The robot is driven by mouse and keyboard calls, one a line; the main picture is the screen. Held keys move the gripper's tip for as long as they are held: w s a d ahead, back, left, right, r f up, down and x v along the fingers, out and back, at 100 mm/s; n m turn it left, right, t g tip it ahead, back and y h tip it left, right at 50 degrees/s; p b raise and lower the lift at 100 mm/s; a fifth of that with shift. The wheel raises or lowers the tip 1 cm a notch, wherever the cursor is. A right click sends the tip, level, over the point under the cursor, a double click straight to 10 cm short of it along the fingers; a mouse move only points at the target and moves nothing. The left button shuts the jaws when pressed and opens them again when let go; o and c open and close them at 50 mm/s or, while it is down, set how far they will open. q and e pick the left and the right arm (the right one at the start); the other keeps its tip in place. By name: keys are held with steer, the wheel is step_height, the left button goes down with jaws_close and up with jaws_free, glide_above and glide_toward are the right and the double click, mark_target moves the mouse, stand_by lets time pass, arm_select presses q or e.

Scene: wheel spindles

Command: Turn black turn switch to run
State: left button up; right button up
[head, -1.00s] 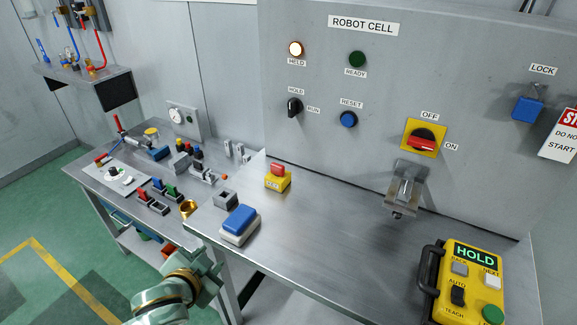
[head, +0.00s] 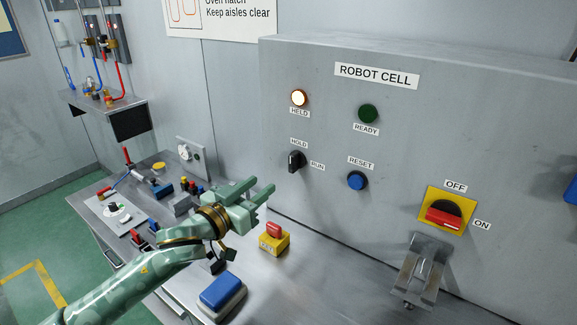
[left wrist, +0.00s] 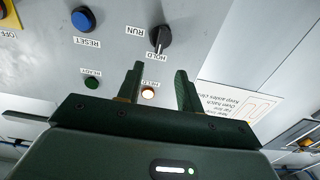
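The black turn switch (head: 296,161) sits on the grey ROBOT CELL panel, with HOLD above it and RUN to its right. Its handle is upright, towards HOLD. In the left wrist view, which is upside down, the switch (left wrist: 160,38) lies beyond the fingertips, its handle pointing to the HOLD label. My left gripper (head: 262,189) is in front of the panel, below and left of the switch, apart from it. Its two fingers are spread and empty in the left wrist view (left wrist: 160,72). My right gripper is not in view.
The HELD lamp (head: 299,97) is lit; the READY lamp (head: 368,114) is dark. The blue RESET button (head: 357,181) and a red-and-yellow OFF/ON switch (head: 445,213) are to the right. A yellow box with a red button (head: 273,238) and a blue pedal (head: 222,292) stand on the bench.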

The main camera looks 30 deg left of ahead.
mark_target(290, 163)
arm_select(q)
steer(key=w, duration=0.3)
steer(key=w+d+b, duration=0.1)
steer(key=w, duration=0.7)
steer(key=shift+w+d, duration=0.2)
steer(key=shift+d, duration=0.1)
jaws_close()
